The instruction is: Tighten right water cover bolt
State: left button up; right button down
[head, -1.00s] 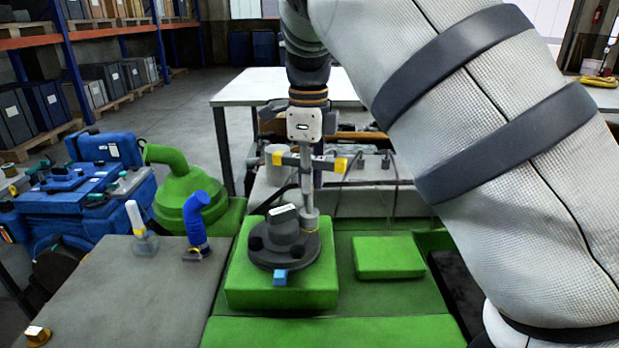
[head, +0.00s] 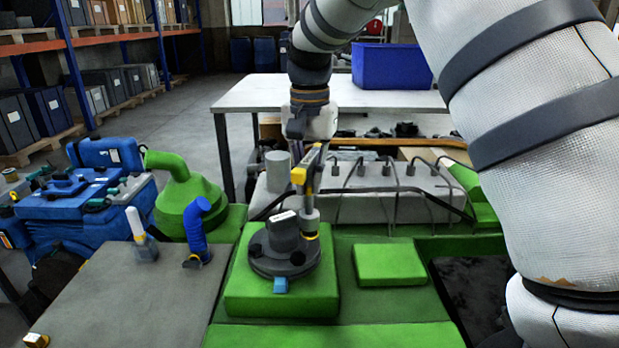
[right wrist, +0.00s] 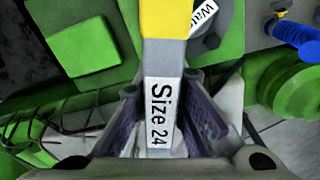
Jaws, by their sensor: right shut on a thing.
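The dark grey round water cover (head: 268,262) sits on a green block, with a labelled neck on top and a blue tab at its front. A size 24 wrench with a yellow-ended handle (head: 299,175) stands upright. Its shaft (head: 308,203) comes down at the cover's right rear edge; the bolt under it is hidden. My right gripper (head: 310,140) is above the cover, shut on the wrench handle. In the right wrist view, the fingers (right wrist: 158,118) flank the handle labelled "Size 24" (right wrist: 160,95), and part of the cover's label shows beyond. My left gripper is not in view.
A raised green pad (head: 390,264) lies right of the cover, with a dark opening (head: 470,290) beyond it. A blue elbow pipe (head: 196,228) and a white-topped fitting (head: 141,240) stand left. A grey block with several thin pipes (head: 365,195) stands behind.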

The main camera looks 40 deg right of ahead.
jog(key=n, duration=0.7)
jog(key=shift+n, duration=0.3)
jog(key=n, duration=0.3)
jog(key=shift+n, duration=0.3)
jog(key=n, duration=0.4)
jog(key=shift+d+n, duration=0.1)
jog(key=shift+n, duration=0.3)
jog(key=shift+f, duration=0.1)
jog(key=shift+f, duration=0.7)
jog(key=m, duration=0.8)
jog(key=shift+n, duration=0.3)
